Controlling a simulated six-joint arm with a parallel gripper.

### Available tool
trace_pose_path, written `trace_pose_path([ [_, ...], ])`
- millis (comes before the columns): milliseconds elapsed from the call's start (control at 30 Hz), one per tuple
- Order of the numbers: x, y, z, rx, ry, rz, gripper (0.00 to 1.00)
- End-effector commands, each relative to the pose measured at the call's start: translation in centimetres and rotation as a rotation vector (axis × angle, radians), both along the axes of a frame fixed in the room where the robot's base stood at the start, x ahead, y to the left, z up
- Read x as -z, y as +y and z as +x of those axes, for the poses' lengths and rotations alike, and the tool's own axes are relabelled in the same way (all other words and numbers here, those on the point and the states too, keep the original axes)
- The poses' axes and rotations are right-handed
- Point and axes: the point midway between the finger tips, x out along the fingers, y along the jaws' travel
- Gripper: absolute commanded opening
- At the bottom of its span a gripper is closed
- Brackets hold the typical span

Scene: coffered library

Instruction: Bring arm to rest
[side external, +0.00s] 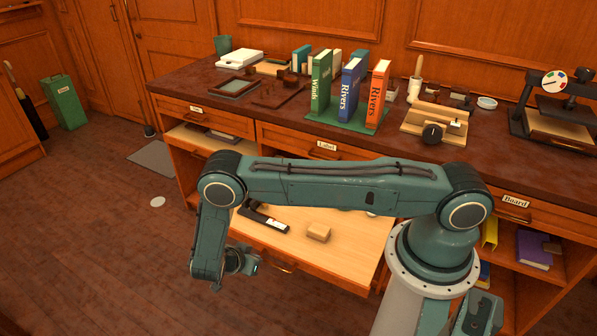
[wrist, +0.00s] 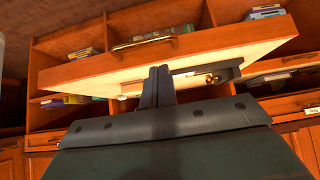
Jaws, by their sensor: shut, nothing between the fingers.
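My arm stretches left across the front of the desk in the side external view, and its forearm hangs down. My gripper (side external: 216,287) is at the low end, left of the open drawer (side external: 340,262) and apart from it as far as I can tell; the fingers are small and partly hidden there. In the wrist view my gripper (wrist: 158,72) has its two fingers together, with nothing between them. The drawer's wooden front (wrist: 110,68) shows beyond the fingertips.
The pulled-out drawer holds a black tool (side external: 263,220) and a wooden block (side external: 318,232). The desk top (side external: 185,85) carries upright books (side external: 350,88), a wooden device (side external: 434,125) and a press (side external: 552,105). The floor (side external: 90,230) at left is mostly clear.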

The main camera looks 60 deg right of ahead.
Motion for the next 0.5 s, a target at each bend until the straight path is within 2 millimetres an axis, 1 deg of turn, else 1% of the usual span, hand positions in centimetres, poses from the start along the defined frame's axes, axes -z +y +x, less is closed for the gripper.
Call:
trace_pose_path([
  [267,-0.6,0.2,0.2,-0.003,0.001,0.006,0.00],
  [367,-1.4,0.3,0.6,-0.010,0.008,0.018,0.00],
  [467,-2.9,0.5,1.2,-0.024,0.020,0.040,0.00],
  [500,-3.7,0.6,1.5,-0.031,0.027,0.050,0.00],
])
